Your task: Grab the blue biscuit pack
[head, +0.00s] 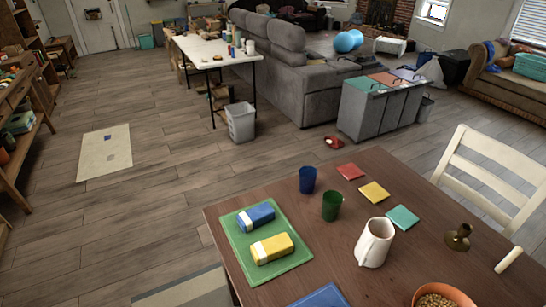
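The blue biscuit pack (256,216) lies on a green mat (236,240) at the left part of the brown wooden table (325,238). A yellow pack (272,248) lies on the same mat, just in front of the blue one. Both packs have a white band and lie apart from each other. Neither of my grippers shows in the head view.
A blue cup (307,180) and a green cup (331,206) stand right of the mat. A white pitcher (374,243), coloured square coasters (374,192), a brass candle holder (458,238) and an orange bowl (443,296) are further right. Open floor lies left of the table.

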